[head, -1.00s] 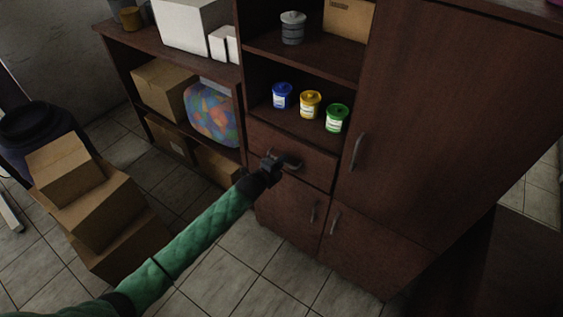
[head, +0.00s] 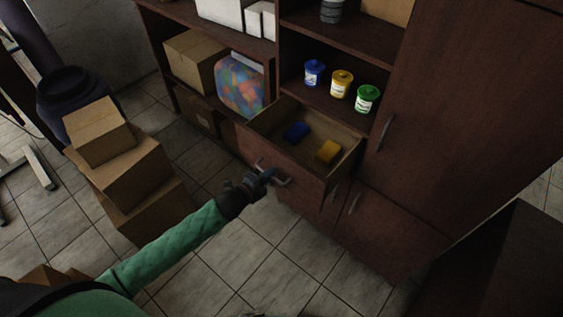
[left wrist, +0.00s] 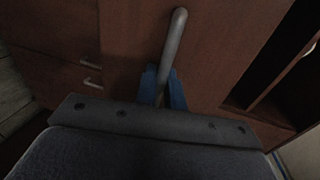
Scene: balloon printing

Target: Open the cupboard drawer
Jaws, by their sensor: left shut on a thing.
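The cupboard drawer (head: 284,172) stands pulled out of the dark brown cupboard in the head view. Inside it lie a blue block (head: 296,131) and a yellow block (head: 328,151). My left gripper (head: 268,177) is at the drawer front, shut on the drawer handle (head: 284,181). In the left wrist view the grey handle bar (left wrist: 174,42) runs between the blue fingers of the left gripper (left wrist: 162,88). My right gripper is not in view.
Blue (head: 314,73), yellow (head: 341,83) and green (head: 367,99) tubs stand on the shelf above the drawer. Stacked cardboard boxes (head: 125,170) and a dark barrel (head: 72,95) stand at left. The tiled floor (head: 235,265) before the cupboard is clear.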

